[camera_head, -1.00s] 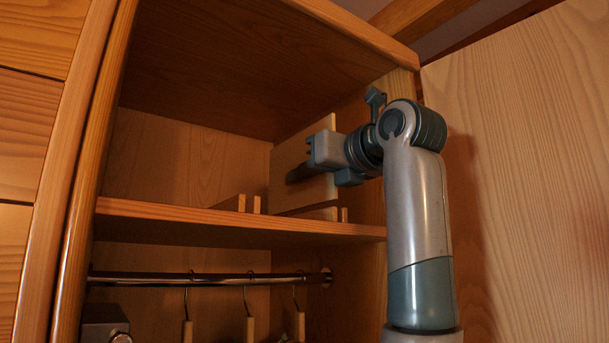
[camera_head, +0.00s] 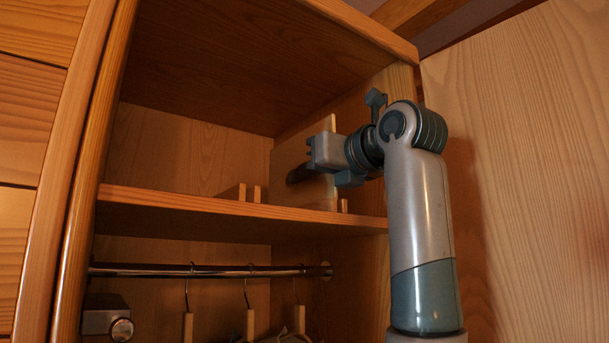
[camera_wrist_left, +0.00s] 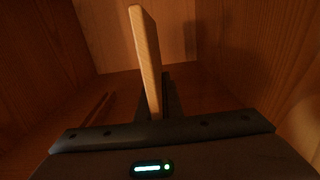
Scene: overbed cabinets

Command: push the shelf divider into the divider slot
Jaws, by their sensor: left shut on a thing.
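The shelf divider is a light wooden panel (camera_head: 325,191) standing upright near the right side of the upper shelf. My left gripper (camera_head: 298,173) is shut on it, reaching in from the right of the head view and covering part of its face. In the left wrist view the divider (camera_wrist_left: 148,62) rises from between the fingers (camera_wrist_left: 158,100), leaning slightly in that picture. Short wooden rails (camera_head: 257,194) stand on the shelf left of the divider, and another rail end (camera_head: 344,206) shows just right of its lower edge. The divider's seating in the slot cannot be made out. My right gripper is not in view.
The shelf board (camera_head: 180,205) runs across the cabinet. Below it is a metal rod (camera_head: 220,270) with several hangers. The cabinet's right wall is close beside the gripper, and a large wooden panel (camera_head: 530,170) stands further right. The shelf's left part is clear.

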